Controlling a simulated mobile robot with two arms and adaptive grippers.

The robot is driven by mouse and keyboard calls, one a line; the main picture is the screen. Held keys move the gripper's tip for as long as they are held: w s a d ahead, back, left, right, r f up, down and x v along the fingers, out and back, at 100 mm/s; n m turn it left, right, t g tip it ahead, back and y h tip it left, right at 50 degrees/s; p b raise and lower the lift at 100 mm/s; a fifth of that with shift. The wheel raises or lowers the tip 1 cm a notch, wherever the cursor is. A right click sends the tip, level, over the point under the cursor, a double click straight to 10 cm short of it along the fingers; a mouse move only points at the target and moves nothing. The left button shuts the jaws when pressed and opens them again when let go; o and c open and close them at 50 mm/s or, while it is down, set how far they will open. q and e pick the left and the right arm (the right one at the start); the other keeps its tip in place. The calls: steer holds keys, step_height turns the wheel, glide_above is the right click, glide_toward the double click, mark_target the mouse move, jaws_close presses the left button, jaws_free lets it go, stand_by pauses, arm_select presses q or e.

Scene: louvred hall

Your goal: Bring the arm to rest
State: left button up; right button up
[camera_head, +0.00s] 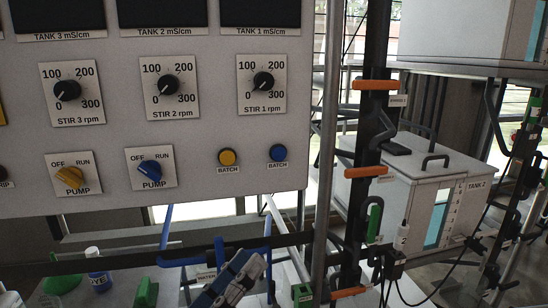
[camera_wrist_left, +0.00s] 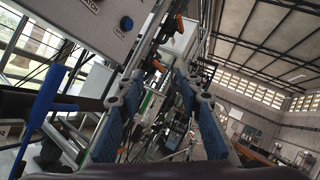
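My left gripper (camera_head: 240,275) shows at the bottom middle of the head view, below the control panel (camera_head: 205,120). It is seen partly from the side, and the rest of its arm is out of frame. In the left wrist view the two blue-padded fingers of the gripper (camera_wrist_left: 158,88) stand apart, with nothing between them. It is open and empty. My right gripper shows in neither view.
The panel carries a yellow PUMP knob (camera_head: 70,176), a blue PUMP knob (camera_head: 151,171), dials and two buttons. Blue-handled pipework (camera_head: 196,258) runs close to the gripper's left. A dark post with orange clamps (camera_head: 365,172) and a tank (camera_head: 425,190) stand right.

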arm_select(q)
steer(key=w+a+f+n+t+y, duration=0.1)
steer(key=w+a+f+n+y, duration=0.2)
steer(key=a+f+n+y, duration=0.55)
steer(key=w+a+f+n+t+y, duration=0.2)
steer(key=w+a+f+n+y, duration=0.25)
steer(key=n, duration=0.75)
steer(key=s+a+f+n+g+y, duration=0.3)
steer(key=a+f+n+g+y, duration=0.2)
steer(key=f+n, duration=0.3)
steer(key=s+d+f+n+g+h, duration=0.2)
steer(key=s+f+n+g, duration=0.75)
steer(key=s+f, duration=1.05)
step_height(320, 180, down, 26)
steer(key=s+m+g, duration=0.2)
steer(key=g, duration=0.1)
steer(key=s+f, duration=0.8)
steer(key=f, duration=0.3)
steer(key=shift+a+f, duration=0.25)
steer(key=shift+a, duration=0.2)
steer(key=shift+g, duration=0.55)
steer(key=s+f, duration=0.2)
steer(key=s, duration=0.1)
steer(key=s+a+f, duration=0.1)
steer(key=s, duration=0.2)
steer(key=s+a+f, duration=0.1)
steer(key=s+f, duration=0.1)
steer(key=s, duration=0.1)
steer(key=shift+s+f, duration=0.3)
steer(key=shift+c, duration=0.2)
